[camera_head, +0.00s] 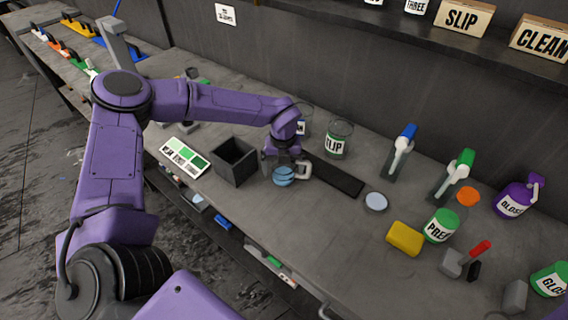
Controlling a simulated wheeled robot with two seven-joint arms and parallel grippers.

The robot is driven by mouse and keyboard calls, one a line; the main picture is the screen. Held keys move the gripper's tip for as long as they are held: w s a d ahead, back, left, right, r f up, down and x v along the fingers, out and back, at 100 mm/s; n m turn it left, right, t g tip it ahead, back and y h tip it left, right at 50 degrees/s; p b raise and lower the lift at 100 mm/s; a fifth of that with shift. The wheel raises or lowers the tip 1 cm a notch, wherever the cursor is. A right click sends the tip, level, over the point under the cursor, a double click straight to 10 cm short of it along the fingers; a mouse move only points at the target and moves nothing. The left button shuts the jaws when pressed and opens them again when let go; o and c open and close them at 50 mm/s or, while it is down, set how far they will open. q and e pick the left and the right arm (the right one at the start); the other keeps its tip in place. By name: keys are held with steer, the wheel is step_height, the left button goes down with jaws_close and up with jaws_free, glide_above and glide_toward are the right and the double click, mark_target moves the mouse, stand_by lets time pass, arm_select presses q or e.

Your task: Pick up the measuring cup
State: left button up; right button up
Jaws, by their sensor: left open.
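A small cup-like thing with a blue body (283,177) and a pale loop handle on its right side stands on the grey bench, and it looks like the measuring cup. My left gripper (282,160) is directly above and around its top, pointing down. The jaws are open. The gripper hides the cup's upper part, and contact between fingers and cup cannot be made out. My right gripper is out of view.
A dark open box (235,161) and a green swatch card (185,157) lie left of the cup. A black strip (335,176), a SLIP jar (338,139) and a round pale lid (376,202) are right. Spray bottles and a yellow sponge (405,238) stand further right.

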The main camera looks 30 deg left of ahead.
arm_select(q)
steer(key=shift+w+f, duration=0.15)
steer(key=shift+f, duration=0.2)
steer(key=c, duration=1)
